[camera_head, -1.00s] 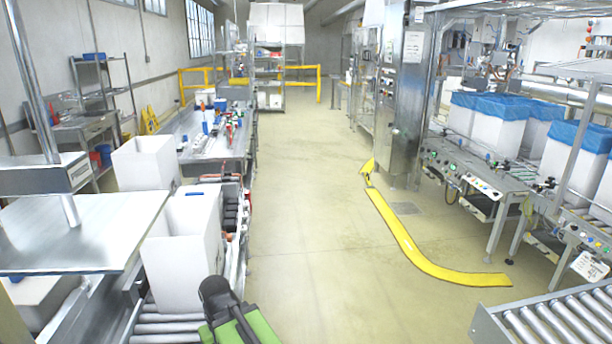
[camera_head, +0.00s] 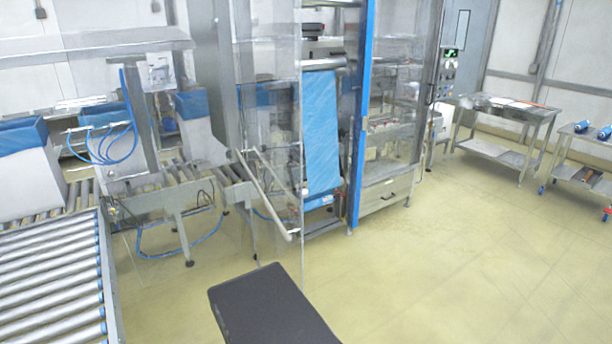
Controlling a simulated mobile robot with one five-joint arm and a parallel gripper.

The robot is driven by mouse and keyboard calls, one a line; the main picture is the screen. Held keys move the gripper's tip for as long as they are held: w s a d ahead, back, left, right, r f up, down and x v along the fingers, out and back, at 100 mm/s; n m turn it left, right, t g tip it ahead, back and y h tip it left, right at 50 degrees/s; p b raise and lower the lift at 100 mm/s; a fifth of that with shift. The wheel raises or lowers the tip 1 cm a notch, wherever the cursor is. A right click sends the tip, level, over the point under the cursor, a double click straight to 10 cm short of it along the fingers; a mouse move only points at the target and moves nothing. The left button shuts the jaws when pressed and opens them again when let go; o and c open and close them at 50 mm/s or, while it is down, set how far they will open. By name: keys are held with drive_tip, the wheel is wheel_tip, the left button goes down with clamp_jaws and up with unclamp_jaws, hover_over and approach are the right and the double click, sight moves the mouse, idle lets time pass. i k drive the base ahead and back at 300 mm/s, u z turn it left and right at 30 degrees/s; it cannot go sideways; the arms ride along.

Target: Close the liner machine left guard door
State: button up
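The liner machine (camera_head: 385,190) stands in the middle of the head view, with blue film (camera_head: 322,130) hanging inside it. A clear guard panel (camera_head: 276,120), which looks like the left guard door, stands out toward me at the machine's left side. It appears swung open, and the blue film shows just to its right. A pale slanting bar (camera_head: 266,198) shows at the panel's lower part and may be its handle. A blue upright (camera_head: 360,120) runs down the machine's front to the right of the film. My gripper is not in view.
A roller conveyor (camera_head: 50,275) fills the lower left. White boxes with blue liners (camera_head: 15,165) stand behind it. A steel table (camera_head: 505,110) and a cart (camera_head: 585,175) stand at right. A dark flat part, probably mine, shows at bottom centre. Floor (camera_head: 450,270) at right is clear.

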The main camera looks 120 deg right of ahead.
sight(278, 238)
drive_tip(key=z, duration=1.3)
drive_tip(key=k, duration=0.15)
drive_tip(key=z, duration=2.55)
drive_tip(key=i, duration=0.5)
drive_tip(key=u, duration=1.35)
drive_tip(key=k, duration=1)
drive_tip(key=u, duration=0.6)
